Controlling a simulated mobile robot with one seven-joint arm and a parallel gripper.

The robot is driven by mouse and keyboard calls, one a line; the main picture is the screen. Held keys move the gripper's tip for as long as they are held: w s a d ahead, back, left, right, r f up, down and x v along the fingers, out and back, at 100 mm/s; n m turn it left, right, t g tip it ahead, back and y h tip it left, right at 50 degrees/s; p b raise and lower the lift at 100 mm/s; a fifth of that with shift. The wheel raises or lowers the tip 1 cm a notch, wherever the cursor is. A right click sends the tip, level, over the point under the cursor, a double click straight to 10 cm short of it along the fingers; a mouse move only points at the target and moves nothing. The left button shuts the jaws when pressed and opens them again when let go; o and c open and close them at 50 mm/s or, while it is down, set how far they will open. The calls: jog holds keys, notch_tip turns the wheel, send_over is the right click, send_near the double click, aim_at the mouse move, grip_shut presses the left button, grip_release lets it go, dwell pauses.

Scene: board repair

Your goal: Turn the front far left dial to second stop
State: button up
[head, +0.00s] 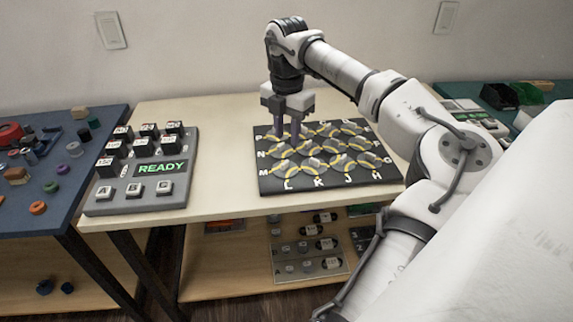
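The black dial board (263,183) lies on the pale table, with several round grey dials marked by yellow arcs and white letters around its edges. The front left dial (284,168) sits near the letter M and is clear of my gripper. My gripper (287,134) points down over the board's back left part, at the back left dials. Its two purplish fingers stand apart. They partly hide the dials there, and I cannot tell whether they touch or hold one. The dial pointers are too small to read.
A grey console (135,201) with black-sided blocks, A, B, C keys and a green READY display stands left of the board. A blue table (70,195) with small parts is at far left. My arm reaches over the board's right side. A lower shelf (225,270) holds panels.

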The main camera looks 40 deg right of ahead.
aim_at(287, 161)
notch_tip(287, 161, down, 8)
jog(key=b, duration=0.4)
jog(key=shift+r, duration=0.2)
grip_shut()
